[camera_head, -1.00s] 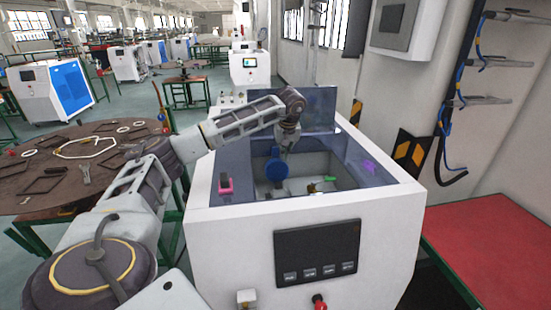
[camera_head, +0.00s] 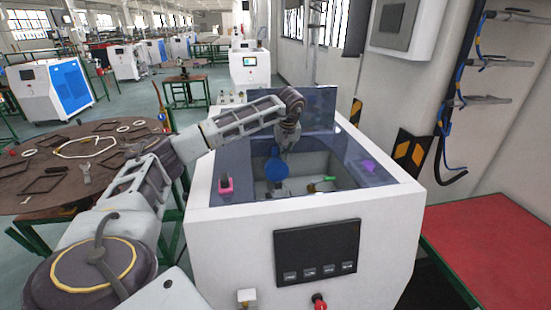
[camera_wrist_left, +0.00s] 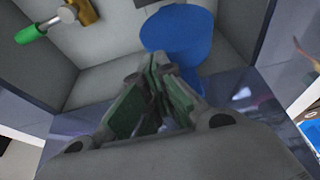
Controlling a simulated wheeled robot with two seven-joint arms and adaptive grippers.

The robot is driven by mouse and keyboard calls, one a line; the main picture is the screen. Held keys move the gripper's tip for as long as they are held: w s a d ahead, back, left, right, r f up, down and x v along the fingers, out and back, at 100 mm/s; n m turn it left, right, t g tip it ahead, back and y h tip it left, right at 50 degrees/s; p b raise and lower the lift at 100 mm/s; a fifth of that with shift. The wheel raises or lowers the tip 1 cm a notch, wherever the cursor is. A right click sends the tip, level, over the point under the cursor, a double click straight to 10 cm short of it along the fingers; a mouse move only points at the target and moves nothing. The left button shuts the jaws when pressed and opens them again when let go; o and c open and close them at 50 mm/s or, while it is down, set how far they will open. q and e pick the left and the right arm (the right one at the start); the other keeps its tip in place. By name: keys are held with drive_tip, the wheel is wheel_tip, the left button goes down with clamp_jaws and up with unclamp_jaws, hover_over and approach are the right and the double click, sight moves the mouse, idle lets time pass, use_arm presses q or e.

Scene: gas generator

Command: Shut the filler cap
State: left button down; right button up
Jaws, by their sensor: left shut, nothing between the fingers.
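The filler cap (camera_head: 276,168) is a round blue disc inside the open top of the white generator (camera_head: 235,222). It looks raised, with its face toward the head camera. My left gripper (camera_head: 284,150) reaches in from above, just behind and to the right of the cap's upper edge. In the left wrist view the gripper's fingers (camera_wrist_left: 152,82) are shut and empty, and the blue cap (camera_wrist_left: 178,38) lies just beyond their tips. Whether they touch it I cannot tell. The filler opening is not clearly visible. My right gripper is not in view.
A pink-red knob (camera_head: 226,185) sits on the left rim of the generator. A green-handled valve (camera_head: 322,179) is in the recess, right of the cap. The recess walls stand around the gripper. A red-topped table (camera_head: 490,240) is at the right.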

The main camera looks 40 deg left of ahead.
use_arm(q)
drive_tip(key=shift+s+d+f, duration=0.25)
drive_tip(key=shift+d, duration=0.05)
idle(0.5)
drive_tip(key=shift+p, duration=0.35)
idle(1.0)
drive_tip(key=shift+s+d, duration=0.15)
idle(0.5)
drive_tip(key=shift+p, duration=0.35)
idle(0.8)
drive_tip(key=shift+s+d, duration=0.25)
drive_tip(key=shift+d, duration=0.1)
idle(0.9)
drive_tip(key=shift+p, duration=0.3)
idle(0.8)
drive_tip(key=shift+s+d, duration=0.25)
idle(0.7)
drive_tip(key=shift+r, duration=0.1)
